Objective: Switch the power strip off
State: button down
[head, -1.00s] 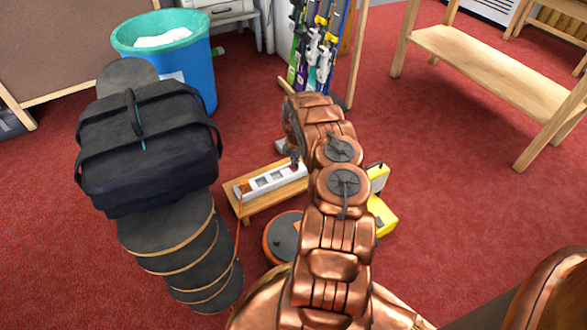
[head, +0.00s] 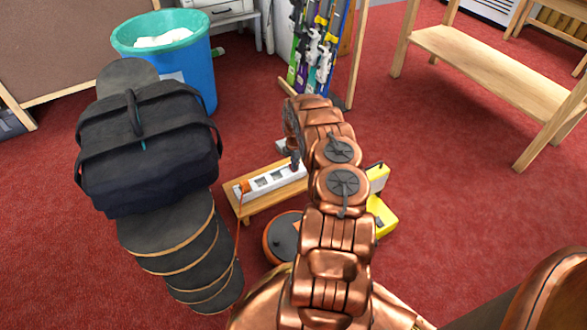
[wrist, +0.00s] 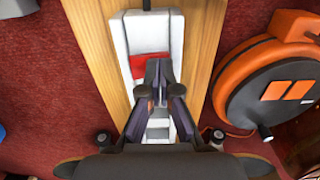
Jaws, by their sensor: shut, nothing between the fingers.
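The white power strip (head: 268,180) lies on a low wooden bench (head: 245,208) on the floor. It runs up the middle of the wrist view (wrist: 123,40), with a red switch (wrist: 138,66) on it. My gripper (wrist: 158,66) is shut and empty, its fingertips over the right part of the switch and hiding it. I cannot tell whether they touch it or which way it is tipped. In the head view, my arm hides the strip's far end and most of the gripper.
An orange and black cable reel (wrist: 275,85) sits right of the bench in the wrist view. A dark bag (head: 150,155) rests on a dark stacked column at left. A blue bin (head: 185,60) stands behind. A yellow object (head: 381,215) lies right of my arm.

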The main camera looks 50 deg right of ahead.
jog(key=shift+r+p, duration=2.3)
jog(key=shift+r, duration=1.1)
jog(key=s+a+r+m+p, duration=0.1)
jog(key=a+r+m+p, duration=0.35)
jog(key=r, duration=1.15)
jog(key=s+a+r+m+g+h+p, duration=0.15)
jog(key=a+r+p, duration=0.6)
jog(key=r, duration=0.85)
jog(key=s+a+r+m+y+p, duration=0.15)
jog(key=a+r+p, duration=0.45)
jog(key=r, duration=1)
jog(key=s+a+r+m+p, duration=0.2)
jog(key=s+a+r+p, duration=0.1)
jog(key=s+a+r, duration=0.5)
jog(key=s+a+r+m+p, duration=0.2)
jog(key=s+a+r+p, duration=0.25)
jog(key=a+r, duration=0.6)
jog(key=s+a+r+m+p, duration=0.1)
jog(key=s+a+r+p, duration=0.2)
jog(key=s, duration=0.6)
jog(key=s+a+r+m+p, duration=0.2)
jog(key=s+a+r, duration=0.3)
jog(key=s, duration=0.4)
jog(key=shift+a+r+p, duration=0.3)
jog(key=shift+r+p, duration=0.05)
jog(key=shift+p, duration=0.55)
